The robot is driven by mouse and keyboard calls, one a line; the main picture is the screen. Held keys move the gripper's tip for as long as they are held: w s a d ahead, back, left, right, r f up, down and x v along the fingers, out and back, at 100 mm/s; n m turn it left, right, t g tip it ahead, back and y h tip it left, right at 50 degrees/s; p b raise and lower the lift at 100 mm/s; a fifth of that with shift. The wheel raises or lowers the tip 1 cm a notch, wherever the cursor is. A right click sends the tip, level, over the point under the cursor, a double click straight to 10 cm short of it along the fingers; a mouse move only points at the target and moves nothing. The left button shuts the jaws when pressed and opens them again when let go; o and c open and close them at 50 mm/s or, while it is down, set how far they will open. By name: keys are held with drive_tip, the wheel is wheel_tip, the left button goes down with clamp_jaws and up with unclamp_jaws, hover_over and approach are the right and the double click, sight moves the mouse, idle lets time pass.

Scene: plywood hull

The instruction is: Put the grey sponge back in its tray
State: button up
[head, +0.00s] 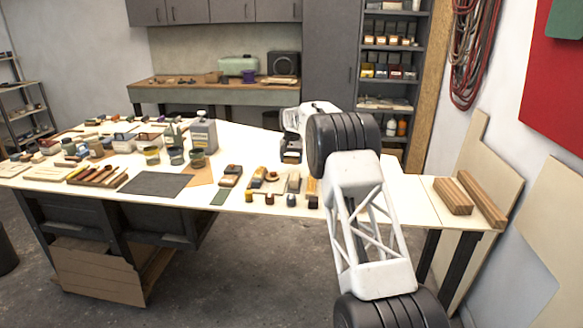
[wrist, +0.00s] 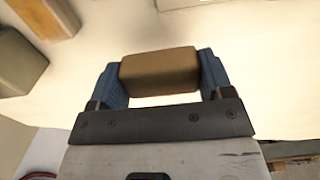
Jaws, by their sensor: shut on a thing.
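My gripper (wrist: 160,80) has blue fingers and is shut on a tan-brown block (wrist: 158,72) with rounded edges, above the pale tabletop. I cannot tell whether this block is the grey sponge; it looks brown rather than grey here. In the head view my gripper (head: 291,152) is over the right part of the table, and the held block is not clear there. A grey-green block (wrist: 18,62) stands at the left edge of the wrist view. A pale edge (wrist: 190,4) at the top of that view may belong to a tray; I cannot tell.
The long worktable (head: 330,207) carries several small blocks near its front edge, a dark mat (head: 155,185), a grey metal can (head: 203,132) and several tins. An orange-brown block (wrist: 48,15) is at upper left in the wrist view. Wooden bars (head: 482,199) lie at the right end.

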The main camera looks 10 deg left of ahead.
sight(291, 171)
drive_tip(key=shift+f, duration=1.85)
drive_tip(key=shift+f, duration=0.15)
drive_tip(key=o, duration=0.9)
wheel_tip(291, 171, up, 12)
drive_tip(key=shift+r, duration=0.15)
drive_tip(key=shift+d+r, duration=0.1)
